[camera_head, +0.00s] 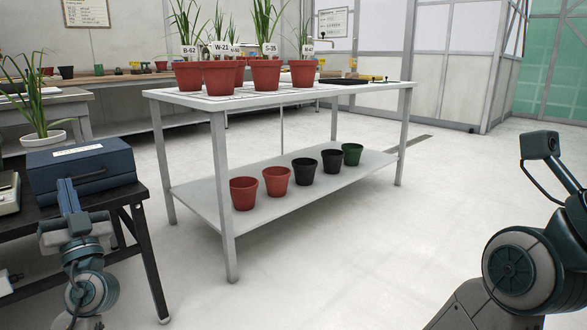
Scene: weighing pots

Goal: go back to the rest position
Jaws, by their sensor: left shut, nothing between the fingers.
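My left gripper (67,192) is at the lower left, shut and empty, in front of the blue box on the dark side table. It is apart from the pots. My right arm shows at the right edge with its elbow low and a small camera box above it; the right gripper itself is not in view.
The lower shelf (262,216) of the table holds a row of empty pots: red (243,193), black (304,171) and green (352,154). A blue box (80,168) sits on the black side table at left. The floor (360,250) in front is clear.

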